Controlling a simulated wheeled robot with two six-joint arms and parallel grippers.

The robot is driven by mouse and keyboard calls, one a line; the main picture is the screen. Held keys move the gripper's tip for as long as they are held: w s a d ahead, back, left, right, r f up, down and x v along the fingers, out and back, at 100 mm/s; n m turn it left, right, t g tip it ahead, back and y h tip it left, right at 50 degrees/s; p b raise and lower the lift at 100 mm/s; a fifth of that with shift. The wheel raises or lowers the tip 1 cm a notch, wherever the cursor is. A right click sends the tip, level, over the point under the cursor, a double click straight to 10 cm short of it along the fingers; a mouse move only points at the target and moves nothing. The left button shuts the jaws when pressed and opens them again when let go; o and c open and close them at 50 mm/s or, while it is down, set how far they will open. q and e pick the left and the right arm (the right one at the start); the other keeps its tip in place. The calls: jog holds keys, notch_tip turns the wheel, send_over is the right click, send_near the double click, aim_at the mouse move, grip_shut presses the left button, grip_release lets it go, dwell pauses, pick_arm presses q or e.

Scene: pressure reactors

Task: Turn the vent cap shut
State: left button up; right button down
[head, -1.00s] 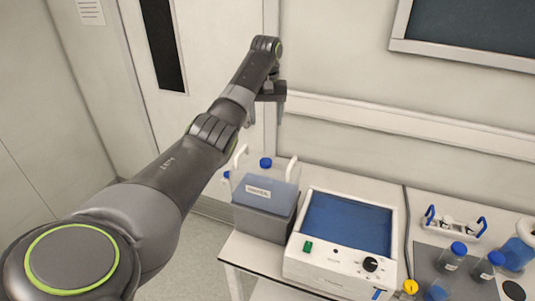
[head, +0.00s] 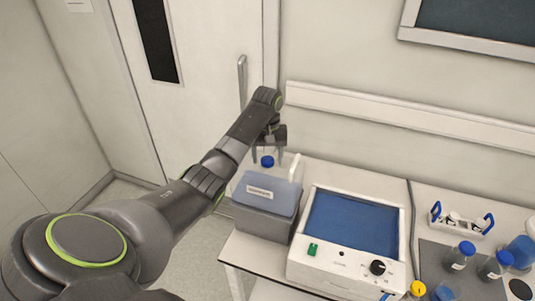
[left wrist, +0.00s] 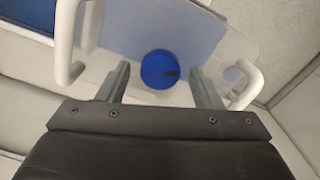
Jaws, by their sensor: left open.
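The vent cap (head: 267,161) is a round blue cap on top of a translucent container (head: 266,194) with white handles, which sits in a grey bin on the bench's left end. In the left wrist view the blue cap (left wrist: 159,69) shows a small dark mark on its right side. My left gripper (head: 269,156) is above the container, pointing down. In the left wrist view its fingers (left wrist: 161,88) are apart, one on each side of the cap in the picture, with clear gaps; they do not touch it. My right gripper is out of view.
The container's white handles (left wrist: 246,84) stand close on both sides of the fingers. A white device with a blue top (head: 352,222) stands right of the container. Farther right are blue-capped bottles (head: 460,256) and a small white rack (head: 461,220). A wall rail (head: 400,115) runs behind.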

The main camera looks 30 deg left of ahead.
pick_arm(q)
jog(key=shift+c, duration=0.3)
jog(key=shift+s, duration=0.1)
jog(key=c, duration=0.9)
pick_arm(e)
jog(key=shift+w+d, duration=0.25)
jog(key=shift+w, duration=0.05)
